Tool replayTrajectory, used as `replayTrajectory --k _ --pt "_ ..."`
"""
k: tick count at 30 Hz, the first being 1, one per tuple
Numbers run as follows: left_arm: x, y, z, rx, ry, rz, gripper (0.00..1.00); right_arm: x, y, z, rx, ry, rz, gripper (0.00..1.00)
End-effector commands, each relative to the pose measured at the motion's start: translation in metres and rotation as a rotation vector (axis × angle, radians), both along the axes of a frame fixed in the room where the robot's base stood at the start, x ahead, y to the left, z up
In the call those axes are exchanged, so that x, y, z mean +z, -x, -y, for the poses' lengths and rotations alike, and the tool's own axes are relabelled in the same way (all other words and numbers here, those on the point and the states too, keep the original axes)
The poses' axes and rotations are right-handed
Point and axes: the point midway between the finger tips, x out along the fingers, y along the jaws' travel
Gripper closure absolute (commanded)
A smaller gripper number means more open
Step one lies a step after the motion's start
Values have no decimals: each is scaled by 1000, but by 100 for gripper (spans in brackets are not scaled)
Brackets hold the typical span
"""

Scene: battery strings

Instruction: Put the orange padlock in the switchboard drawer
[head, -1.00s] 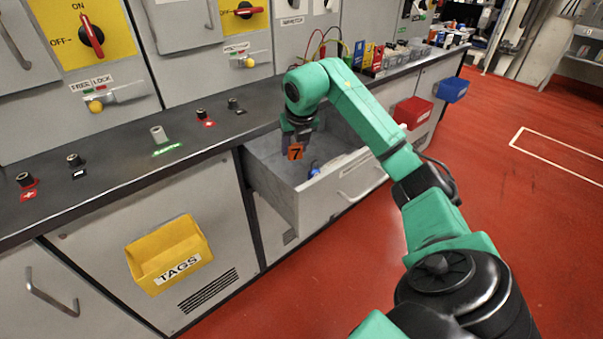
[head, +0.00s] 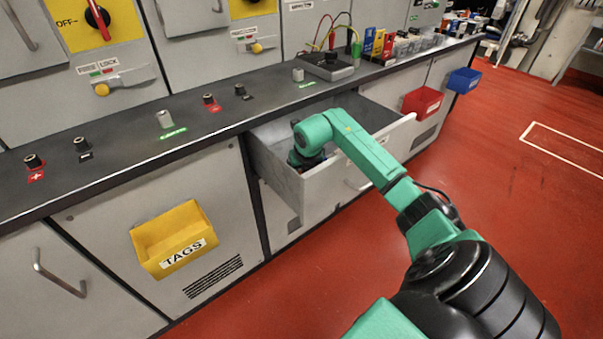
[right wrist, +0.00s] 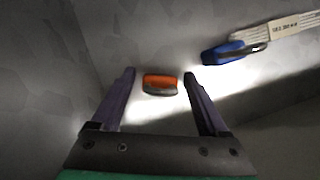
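The switchboard drawer (head: 345,185) stands pulled out below the dark counter. My right arm reaches down into it, and its front hides the gripper's fingertips in the head view. In the right wrist view my right gripper (right wrist: 159,74) is open, its two fingers apart. The orange padlock (right wrist: 160,82) shows between the fingers, with a gap on each side. Its dark grey lower part faces the gripper. I cannot tell whether it rests on the drawer floor. My left gripper is not in view.
A blue item (right wrist: 222,53) with a pale tagged strap lies in the drawer, right of the padlock. A yellow TAGS bin (head: 174,240), a red bin (head: 422,102) and a blue bin (head: 464,80) hang on the cabinet fronts. The drawer walls stand close around my wrist.

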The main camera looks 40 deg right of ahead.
Motion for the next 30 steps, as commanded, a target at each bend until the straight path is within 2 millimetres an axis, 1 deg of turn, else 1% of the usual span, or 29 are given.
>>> replayTrajectory --k 8,11,14,21,24,27,30 --pt "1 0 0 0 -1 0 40 1 0 0 0 -1 -1 21" --pt "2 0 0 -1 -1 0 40 7 2 -1 1 1 1 21" --pt "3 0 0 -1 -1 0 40 25 8 -3 2 4 2 21" --pt "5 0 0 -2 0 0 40 85 31 -13 2 4 2 21" --pt "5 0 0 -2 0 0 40 103 37 -17 1 2 3 21" --pt "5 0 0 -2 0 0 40 112 41 -18 1 0 0 21" --pt "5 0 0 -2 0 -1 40 113 42 -19 0 0 -1 21"
